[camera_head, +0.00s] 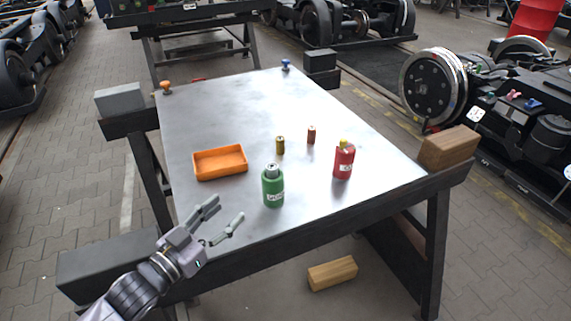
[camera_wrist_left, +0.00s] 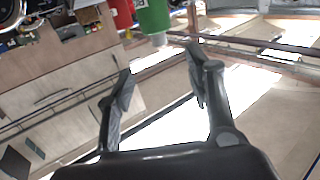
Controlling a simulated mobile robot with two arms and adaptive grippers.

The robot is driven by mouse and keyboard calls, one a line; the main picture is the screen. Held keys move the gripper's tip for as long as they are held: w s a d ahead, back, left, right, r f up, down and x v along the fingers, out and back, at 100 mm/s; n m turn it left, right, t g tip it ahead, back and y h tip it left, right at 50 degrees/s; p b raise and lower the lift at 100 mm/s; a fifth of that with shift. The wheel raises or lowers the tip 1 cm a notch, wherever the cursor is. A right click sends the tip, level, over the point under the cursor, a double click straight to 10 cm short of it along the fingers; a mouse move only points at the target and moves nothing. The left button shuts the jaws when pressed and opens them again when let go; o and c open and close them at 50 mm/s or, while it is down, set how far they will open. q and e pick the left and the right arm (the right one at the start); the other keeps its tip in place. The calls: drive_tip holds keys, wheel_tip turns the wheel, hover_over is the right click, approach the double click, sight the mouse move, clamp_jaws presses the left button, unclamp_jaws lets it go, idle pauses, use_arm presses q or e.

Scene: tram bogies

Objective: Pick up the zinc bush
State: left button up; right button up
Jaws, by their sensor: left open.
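Two small cylindrical bushes stand upright on the metal table (camera_head: 225,105): a brass-coloured one (camera_head: 280,145) and a copper-coloured one (camera_head: 311,135). I see no separate grey, zinc-like bush standing on the table. A green bottle (camera_head: 273,190) has a grey top piece (camera_head: 272,170); I cannot tell whether that is a cap or a bush. The bottle also shows at the top of the left wrist view (camera_wrist_left: 153,16). My left gripper (camera_head: 228,211) is open and empty, over the table's near-left edge, left of and nearer than the green bottle. Its two spread fingers show in the wrist view (camera_wrist_left: 159,62).
A red bottle (camera_head: 343,163) with a yellow top stands right of the bushes. An orange tray (camera_head: 220,163) lies left of them. An orange knob (camera_head: 166,88) and a blue one (camera_head: 286,65) are at the back.

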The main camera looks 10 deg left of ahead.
use_arm(q)
drive_tip(key=w+r, duration=0.1)
approach(268, 170)
drive_tip(key=p+x, duration=0.1)
drive_tip(key=x, duration=0.4)
drive_tip(key=shift+w+d, duration=0.1)
drive_tip(key=shift+w, duration=0.15)
drive_tip(key=shift+w+d, duration=0.2)
drive_tip(key=shift+w, duration=0.25)
drive_tip(key=p+x, duration=0.1)
drive_tip(key=x, duration=0.4)
drive_tip(key=shift+s, duration=0.1)
use_arm(e)
wheel_tip(268, 170, up, 2)
drive_tip(key=shift+s+r, duration=0.1)
use_arm(q)
drive_tip(key=shift+c, duration=0.3)
clamp_jaws()
use_arm(e)
drive_tip(key=shift+s+a, duration=0.1)
drive_tip(key=shift+a, duration=0.15)
